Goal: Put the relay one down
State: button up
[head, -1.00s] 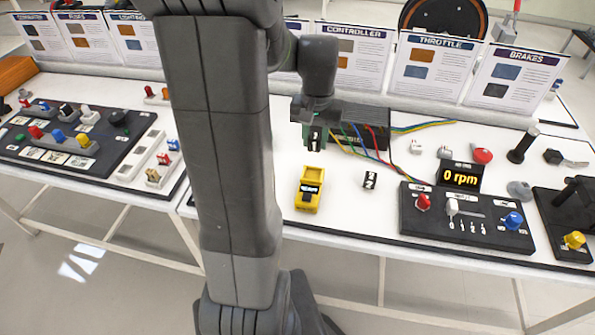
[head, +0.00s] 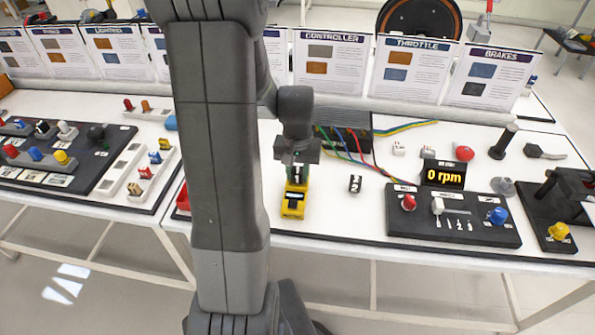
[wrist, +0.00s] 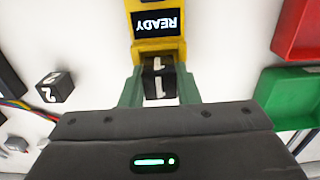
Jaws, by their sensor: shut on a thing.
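My gripper (wrist: 160,92) is shut on relay one (wrist: 159,80), a small black block marked with a white 1. In the head view relay one (head: 297,174) shows between the fingers, at the back end of a yellow device (head: 293,205). In the wrist view the yellow device (wrist: 157,48) has a black display reading READY and stands just beyond the relay. I cannot tell whether the relay touches it or hangs above it. A second black block marked 2 (head: 355,184) stands on the table to the right, and shows at left in the wrist view (wrist: 54,88).
A red bin (wrist: 300,30) and a green bin (wrist: 290,97) lie at right in the wrist view. The controller box with coloured wires (head: 345,143) is behind my gripper. A control panel (head: 455,218) and a 0 rpm display (head: 443,174) stand to the right.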

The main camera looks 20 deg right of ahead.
aim_at(298, 170)
jog(key=shift+s+a+f+b, duration=0.1)
jog(key=shift+s+f+b, duration=0.05)
jog(key=shift+f+b, duration=0.15)
jog(key=shift+s+a+f+b, duration=0.1)
jog(key=shift+f+b, duration=0.05)
jog(key=shift+f, duration=0.2)
jog(key=o, duration=0.9)
jog(key=shift+r+p, duration=0.4)
jog(key=shift+r, duration=0.05)
jog(key=shift+o, duration=0.3)
notch_tip(298, 170, up, 12)
jog(key=p, duration=0.1)
jog(key=shift+w+d+r, duration=0.2)
jog(key=shift+w+r, duration=0.05)
